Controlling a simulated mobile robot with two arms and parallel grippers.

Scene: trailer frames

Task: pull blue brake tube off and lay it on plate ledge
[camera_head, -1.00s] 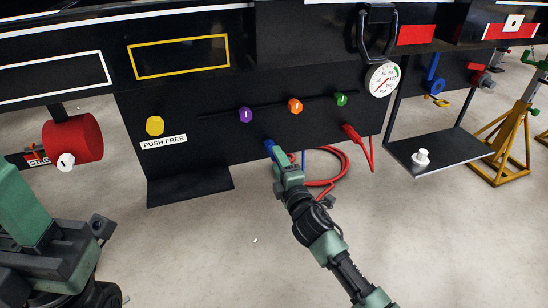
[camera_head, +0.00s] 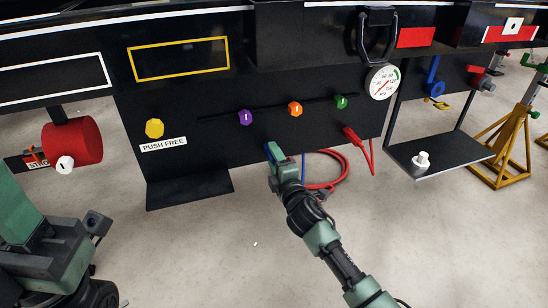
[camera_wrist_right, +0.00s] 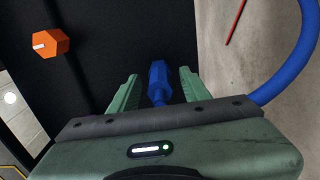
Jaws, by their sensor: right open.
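The blue brake tube's blue end fitting (camera_head: 268,150) is at the lower edge of the black panel, partly hidden by my right gripper (camera_head: 274,158). In the right wrist view the blue fitting (camera_wrist_right: 158,80) stands between the two open green fingers of my right gripper (camera_wrist_right: 158,92), with a gap on each side. The blue tube (camera_wrist_right: 292,78) curves down along the right of that view. A dark plate ledge (camera_head: 190,188) juts from the panel's lower left. My left arm is at the lower left; its fingers cannot be made out.
A red hose (camera_head: 330,180) hangs behind the right arm, with a red fitting (camera_head: 353,136) on the panel. Purple (camera_head: 246,118), orange (camera_head: 295,109) and green (camera_head: 341,102) knobs line the panel. A hanging shelf (camera_head: 455,155) holds a white piece (camera_head: 421,161).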

